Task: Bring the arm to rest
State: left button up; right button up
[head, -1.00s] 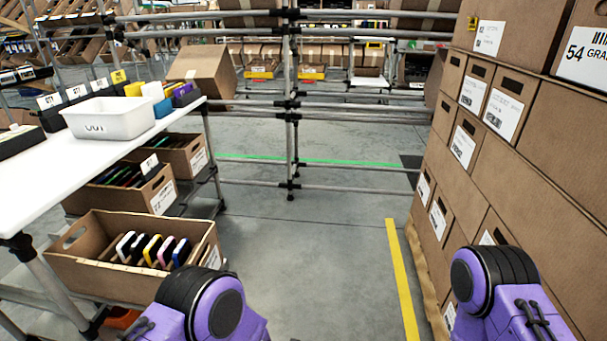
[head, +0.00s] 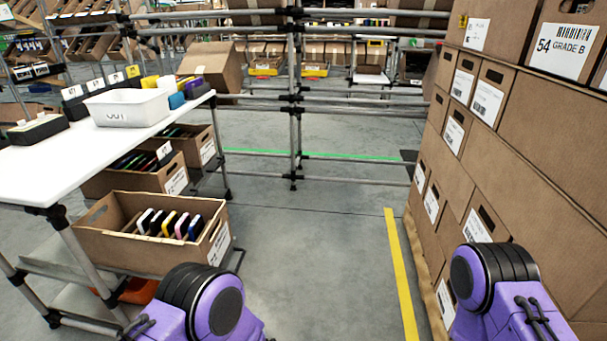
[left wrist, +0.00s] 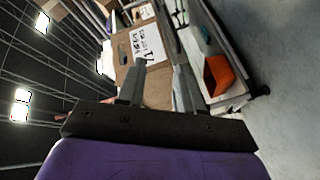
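My two purple arms show at the bottom of the head view, the left one left of centre and the right one at the right. Neither gripper shows there. In the left wrist view my left gripper (left wrist: 160,85) has its two grey fingers spread apart. Nothing is visible between the fingertips except the background, a cardboard carton (left wrist: 130,72) with a white label beyond them. My right gripper is out of view.
A white table (head: 60,160) with a white bin (head: 128,108) stands at the left. An open carton (head: 110,235) of several phone-like items sits below it. Stacked cartons (head: 540,150) line the right side. Open floor with a yellow line (head: 402,275) lies between.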

pick_arm(q)
jog(key=s+a+f+m+g+h+b, duration=0.1)
jog(key=s+a+f+m+g+b, duration=0.25)
jog(key=s+a+f, duration=0.45)
jog(key=s+a+f+m+g+h+b, duration=0.1)
jog(key=s+a+f+m+g+b, duration=0.3)
jog(key=s, duration=0.6)
jog(key=s+a+f+m+g+h+b, duration=0.1)
jog(key=s+a+f+m+g+b, duration=0.15)
jog(key=s+a+f+g, duration=0.45)
notch_tip(320, 180, up, 37)
jog(key=d+t+p, duration=0.1)
jog(key=p, duration=3.6)
jog(key=shift+s+n+t+y+p, duration=0.3)
jog(key=shift+s+t+p, duration=0.05)
